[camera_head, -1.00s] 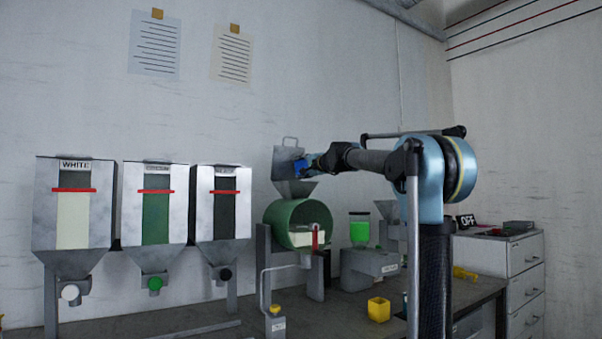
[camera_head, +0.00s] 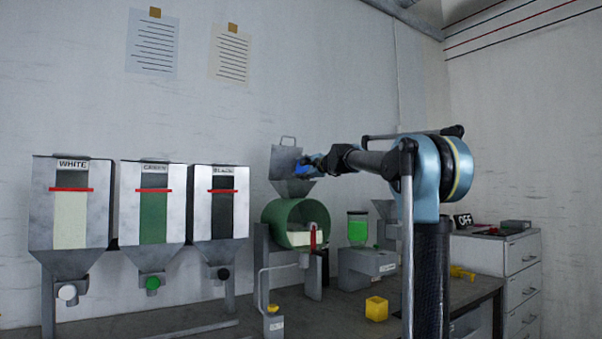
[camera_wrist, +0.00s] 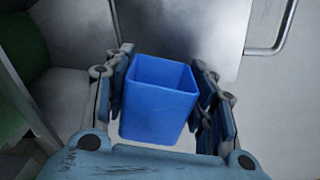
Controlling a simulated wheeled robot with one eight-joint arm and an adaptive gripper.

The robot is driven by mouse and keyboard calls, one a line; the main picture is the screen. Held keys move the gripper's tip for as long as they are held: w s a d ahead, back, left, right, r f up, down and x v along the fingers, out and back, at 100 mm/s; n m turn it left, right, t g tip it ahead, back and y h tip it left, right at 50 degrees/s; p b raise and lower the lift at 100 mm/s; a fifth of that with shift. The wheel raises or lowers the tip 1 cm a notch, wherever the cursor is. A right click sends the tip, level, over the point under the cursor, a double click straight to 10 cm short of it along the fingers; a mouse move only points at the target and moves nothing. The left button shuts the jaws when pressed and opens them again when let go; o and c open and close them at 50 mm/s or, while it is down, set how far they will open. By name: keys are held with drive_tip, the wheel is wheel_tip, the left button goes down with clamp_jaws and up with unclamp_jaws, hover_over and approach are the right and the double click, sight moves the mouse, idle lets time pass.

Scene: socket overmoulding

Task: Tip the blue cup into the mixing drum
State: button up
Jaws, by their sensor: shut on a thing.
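The blue cup (camera_wrist: 155,112) is held between the two fingers of my gripper (camera_wrist: 165,95) in the wrist view. In the wrist view its open mouth shows and the inside looks plain blue. In the head view the cup (camera_head: 303,170) is tilted at the hopper (camera_head: 284,164) above the mixing drum. My gripper (camera_head: 318,163) is shut on it, just right of the hopper. The green mixing drum (camera_head: 283,213) lies on its side in a grey stand below. A pale mass (camera_head: 300,239) shows at its opening. Whether anything leaves the cup I cannot tell.
Three grey bins labelled white (camera_head: 68,220), green (camera_head: 152,215) and black (camera_head: 219,220) stand left on the workbench. A grey machine with a green container (camera_head: 358,229) is right of the drum.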

drive_tip(key=shift+w+d+f+m, duration=0.25)
drive_tip(key=shift+d+m, duration=0.15)
drive_tip(key=shift+m, duration=0.45)
drive_tip(key=shift+w+d+f+m, duration=0.1)
drive_tip(key=shift+w+d+m, duration=0.25)
drive_tip(key=shift+m, duration=0.5)
drive_tip(key=shift+s, duration=0.1)
drive_tip(key=shift+d, duration=0.1)
drive_tip(key=shift+w+d+f+m, duration=0.25)
drive_tip(key=shift+d+m, duration=0.2)
drive_tip(key=shift+m, duration=0.35)
drive_tip(key=shift+w+d+f+m, duration=0.15)
drive_tip(key=shift+w+d+m, duration=0.2)
drive_tip(key=shift+m, duration=0.45)
drive_tip(key=shift+w+d+r+m, duration=0.1)
drive_tip(key=shift+w+d+m, duration=0.5)
drive_tip(key=shift+m, duration=0.4)
drive_tip(key=m, duration=0.2)
drive_tip(key=w+d+r+m, duration=0.1)
drive_tip(key=m, duration=0.1)
drive_tip(key=d+m, duration=0.1)
drive_tip(key=m, duration=0.1)
drive_tip(key=shift+w+d+r, duration=0.2)
drive_tip(key=shift+d, duration=0.05)
